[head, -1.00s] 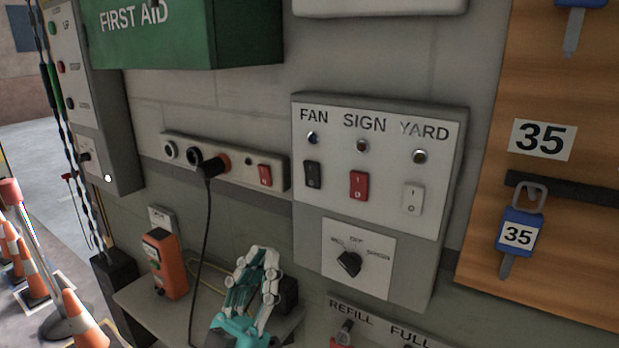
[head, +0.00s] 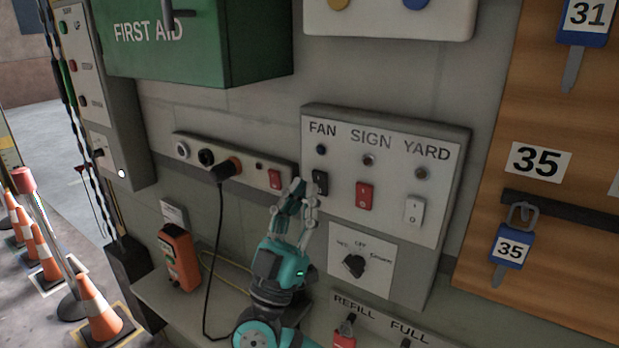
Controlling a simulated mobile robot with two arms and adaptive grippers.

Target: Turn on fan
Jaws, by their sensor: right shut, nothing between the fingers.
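The switch panel (head: 389,208) on the wall carries the labels FAN, SIGN and YARD. Under FAN is a black rocker switch (head: 320,183) with a dark blue lamp (head: 321,149) above it. Under SIGN is a red rocker (head: 364,195), and under YARD a white rocker (head: 414,209). My right gripper (head: 299,192) is shut and empty, pointing up, with its fingertips just left of the FAN rocker. Whether it touches the panel I cannot tell. My left gripper is out of view.
A socket strip (head: 225,160) with a plugged-in black cord and a red switch lies left of my gripper. A rotary knob (head: 354,265) is below the rockers. An orange device (head: 178,257) stands on the shelf (head: 165,301). A key board (head: 560,150) is at right.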

